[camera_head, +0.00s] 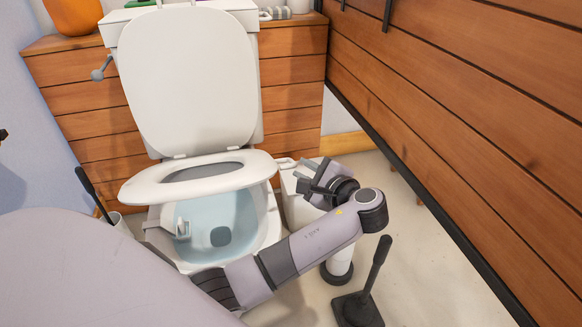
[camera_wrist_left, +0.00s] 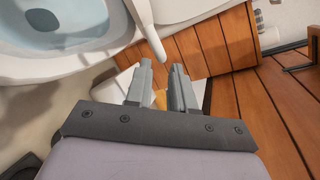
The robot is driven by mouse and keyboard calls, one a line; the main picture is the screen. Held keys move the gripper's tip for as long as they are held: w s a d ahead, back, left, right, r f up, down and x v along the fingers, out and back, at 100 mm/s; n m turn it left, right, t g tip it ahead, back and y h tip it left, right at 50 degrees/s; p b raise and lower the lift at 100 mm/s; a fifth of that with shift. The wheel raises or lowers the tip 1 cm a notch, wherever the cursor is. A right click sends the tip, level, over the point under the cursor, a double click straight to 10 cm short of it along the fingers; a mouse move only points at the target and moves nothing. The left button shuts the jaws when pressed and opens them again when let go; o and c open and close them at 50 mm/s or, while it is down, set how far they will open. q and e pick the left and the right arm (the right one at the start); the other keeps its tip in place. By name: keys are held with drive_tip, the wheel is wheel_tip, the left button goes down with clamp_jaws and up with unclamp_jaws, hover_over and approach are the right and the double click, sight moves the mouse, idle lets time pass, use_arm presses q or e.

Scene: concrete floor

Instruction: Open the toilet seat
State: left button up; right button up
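The white toilet stands in the middle of the head view, with its lid (camera_head: 190,80) upright against the tank. The white seat ring (camera_head: 147,187) is partly raised, tilted above the bowl (camera_head: 258,225), with water visible below. My left gripper (camera_head: 306,177) is just right of the seat's right edge and appears apart from it. In the left wrist view its two fingers (camera_wrist_left: 160,88) have a gap between them and hold nothing. The bowl (camera_wrist_left: 75,68) shows there at the upper left. My right gripper is not in view.
A wood-plank wall (camera_head: 470,110) runs along the right. A black-handled stand (camera_head: 358,308) and a white cylinder (camera_head: 340,262) are on the floor near my left arm. A brush (camera_head: 90,190) stands left of the toilet. A small pale fitting (camera_head: 181,228) shows at the bowl.

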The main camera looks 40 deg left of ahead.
sight(293, 162)
use_arm(q)
drive_tip(key=b+x, duration=0.2)
drive_tip(key=x, duration=0.3)
drive_tip(key=shift+a+f, duration=0.1)
drive_tip(key=shift+f, duration=0.1)
drive_tip(key=shift+w+a, duration=0.2)
drive_tip(key=shift+a, duration=0.2)
clamp_jaws()
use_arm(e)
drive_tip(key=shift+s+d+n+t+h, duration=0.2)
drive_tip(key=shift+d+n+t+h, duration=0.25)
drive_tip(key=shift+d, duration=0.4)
